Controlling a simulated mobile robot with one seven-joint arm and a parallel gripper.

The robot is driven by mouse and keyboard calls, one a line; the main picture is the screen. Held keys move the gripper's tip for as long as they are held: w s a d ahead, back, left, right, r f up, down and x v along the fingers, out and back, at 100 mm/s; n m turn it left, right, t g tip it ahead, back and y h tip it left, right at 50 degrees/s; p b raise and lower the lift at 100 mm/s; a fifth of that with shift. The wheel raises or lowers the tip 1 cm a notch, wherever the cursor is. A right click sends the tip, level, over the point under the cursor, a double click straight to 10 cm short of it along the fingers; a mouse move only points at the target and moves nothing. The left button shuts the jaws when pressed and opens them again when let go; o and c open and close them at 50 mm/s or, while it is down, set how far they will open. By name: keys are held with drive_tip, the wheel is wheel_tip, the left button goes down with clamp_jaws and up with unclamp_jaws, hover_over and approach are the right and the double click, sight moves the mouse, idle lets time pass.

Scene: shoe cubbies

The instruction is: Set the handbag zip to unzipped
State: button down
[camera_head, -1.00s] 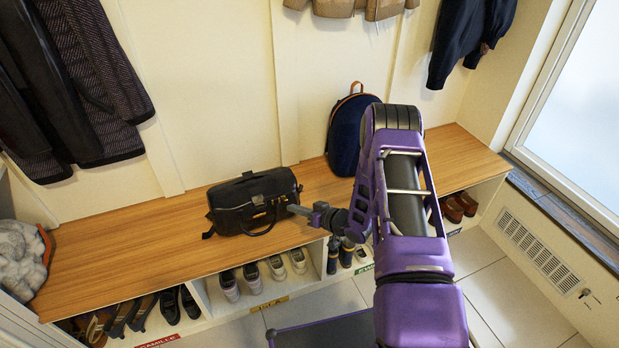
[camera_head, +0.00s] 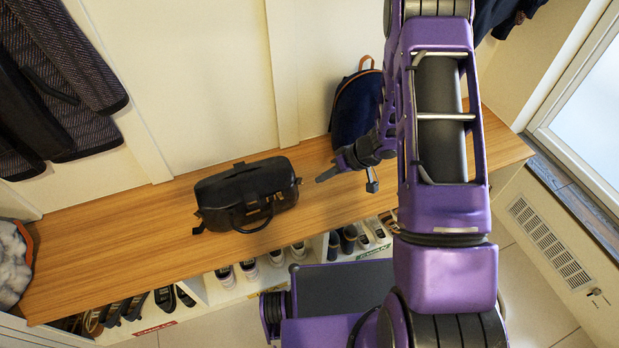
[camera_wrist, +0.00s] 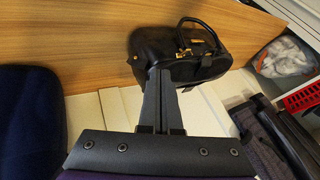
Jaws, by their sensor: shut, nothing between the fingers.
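The black handbag (camera_head: 250,192) stands on the wooden bench, with its handles hanging down on its front side. A dark slit shows along its top, but I cannot tell how far the zip is open. In the wrist view the handbag (camera_wrist: 205,55) lies beyond my fingers, with its handles and small gold-coloured fittings visible. My gripper (camera_head: 322,177) is to the right of the bag, above the bench and apart from it. Its fingers are shut and empty; in the wrist view the gripper (camera_wrist: 160,75) overlaps the bag's near edge. The zip pull is too small to make out.
A dark blue backpack (camera_head: 356,108) leans on the wall behind my gripper. The wooden bench (camera_head: 120,245) is clear left of the bag. Shoes (camera_head: 250,270) fill the cubbies below. Coats (camera_head: 55,85) hang at left, and a grey fluffy item (camera_head: 12,265) sits at the far left end.

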sight(280, 197)
drive_tip(key=a+f+b, duration=0.3)
drive_tip(key=a+f, duration=0.4)
drive_tip(key=a, duration=0.2)
drive_tip(key=shift+w+f, duration=0.25)
drive_tip(key=shift+w, duration=0.1)
drive_tip(key=shift+a, duration=0.1)
drive_tip(key=a, duration=0.1)
drive_tip(key=s+a, duration=0.1)
drive_tip(key=a, duration=0.2)
drive_tip(key=shift+s+a, duration=0.2)
drive_tip(key=shift+s, duration=0.05)
